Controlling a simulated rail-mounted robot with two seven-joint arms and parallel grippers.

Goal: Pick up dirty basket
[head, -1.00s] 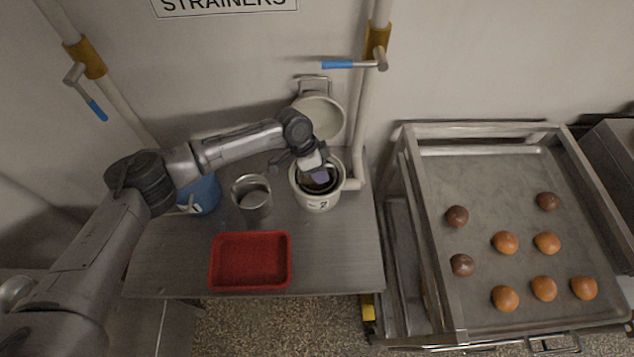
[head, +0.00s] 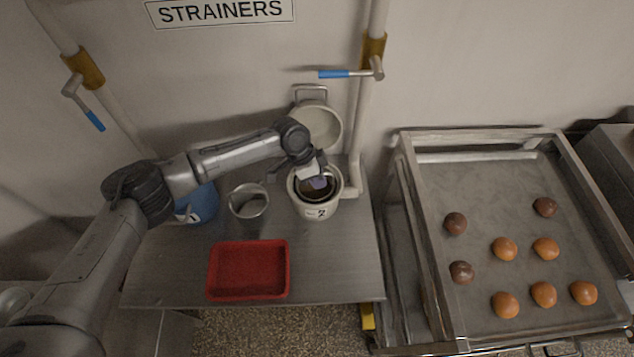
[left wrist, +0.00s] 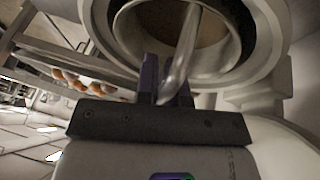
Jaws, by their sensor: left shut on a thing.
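A white round pot marked 2 (head: 320,213) stands at the back right of the metal table, its round lid (head: 323,128) open behind it. A round metal basket (head: 306,189) sits inside it, dark within. My left gripper (head: 318,183) reaches down over the pot. In the left wrist view its purple-lined fingers (left wrist: 166,93) are shut on a curved metal handle (left wrist: 187,45) that crosses the basket's brownish opening (left wrist: 155,22). The pot's pale rim (left wrist: 262,45) surrounds the basket. I cannot tell whether the basket is lifted. My right gripper is not in view.
A silver metal cylinder (head: 249,203) stands left of the pot, and a blue pot (head: 203,203) left of that. A red tray (head: 248,297) lies at the table's front. A vertical pipe (head: 358,130) rises right of the pot. A rack with a bun-laden tray (head: 480,185) stands farther right.

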